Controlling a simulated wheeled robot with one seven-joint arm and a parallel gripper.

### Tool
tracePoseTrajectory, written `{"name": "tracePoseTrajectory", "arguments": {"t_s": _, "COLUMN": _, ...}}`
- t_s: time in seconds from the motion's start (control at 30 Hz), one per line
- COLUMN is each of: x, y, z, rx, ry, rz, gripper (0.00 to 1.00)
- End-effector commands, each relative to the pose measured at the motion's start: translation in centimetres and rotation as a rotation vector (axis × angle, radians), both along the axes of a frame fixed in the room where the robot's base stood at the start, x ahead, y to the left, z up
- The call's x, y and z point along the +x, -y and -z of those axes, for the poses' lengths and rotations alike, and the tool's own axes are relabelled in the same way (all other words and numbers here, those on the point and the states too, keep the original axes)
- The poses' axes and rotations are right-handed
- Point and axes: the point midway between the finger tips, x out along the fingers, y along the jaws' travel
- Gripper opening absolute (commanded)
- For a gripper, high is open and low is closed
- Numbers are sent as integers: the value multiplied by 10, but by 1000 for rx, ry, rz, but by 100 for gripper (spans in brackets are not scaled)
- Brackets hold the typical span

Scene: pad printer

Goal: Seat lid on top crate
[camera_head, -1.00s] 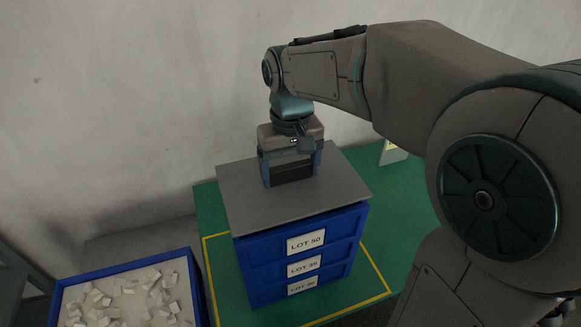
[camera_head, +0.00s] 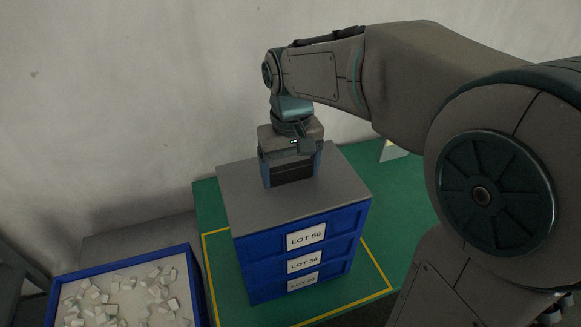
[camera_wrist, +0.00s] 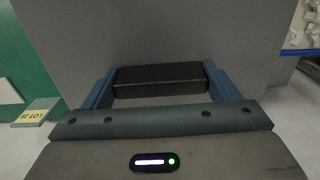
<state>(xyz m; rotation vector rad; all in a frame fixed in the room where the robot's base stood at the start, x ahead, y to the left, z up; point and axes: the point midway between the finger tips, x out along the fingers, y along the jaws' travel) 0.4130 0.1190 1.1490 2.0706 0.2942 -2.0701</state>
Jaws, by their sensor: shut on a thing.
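The grey lid (camera_head: 240,197) is a flat square plate with a dark block handle (camera_head: 291,172) in its middle. It lies over the top blue crate (camera_head: 267,242), labelled LOT 50, and looks level, its edges close to the crate's rim in the head view. My gripper (camera_head: 290,178) points down and is shut on the handle. In the wrist view the handle (camera_wrist: 160,78) spans between the two blue fingers, with the lid (camera_wrist: 150,35) around it. The far side of the crate rim is hidden under the lid.
Two more blue crates (camera_head: 270,285) are stacked below, on a green surface with a yellow outline (camera_head: 207,262). A blue-rimmed tray (camera_head: 193,270) of small white pieces stands at left. A wall rises close behind.

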Motion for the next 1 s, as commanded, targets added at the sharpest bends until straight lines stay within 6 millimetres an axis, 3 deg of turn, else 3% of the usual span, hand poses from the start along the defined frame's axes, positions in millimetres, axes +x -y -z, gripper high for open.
{"name": "tracePoseTrajectory", "arguments": {"t_s": 0.37, "x": 0, "y": 0, "z": 8, "rx": 0, "ry": 0, "rz": 0, "gripper": 56}}
{"name": "tracePoseTrajectory", "arguments": {"t_s": 0.4, "x": 0, "y": 0, "z": 7, "rx": 0, "ry": 0, "rz": 0, "gripper": 93}}
{"name": "tracePoseTrajectory", "arguments": {"t_s": 0.43, "x": 0, "y": 0, "z": 7, "rx": 0, "ry": 0, "rz": 0, "gripper": 100}}
{"name": "tracePoseTrajectory", "arguments": {"t_s": 0.73, "x": 0, "y": 0, "z": 6, "rx": 0, "ry": 0, "rz": 0, "gripper": 100}}
{"name": "tracePoseTrajectory", "arguments": {"t_s": 1.0, "x": 0, "y": 0, "z": -7, "rx": 0, "ry": 1, "rz": 0, "gripper": 100}}
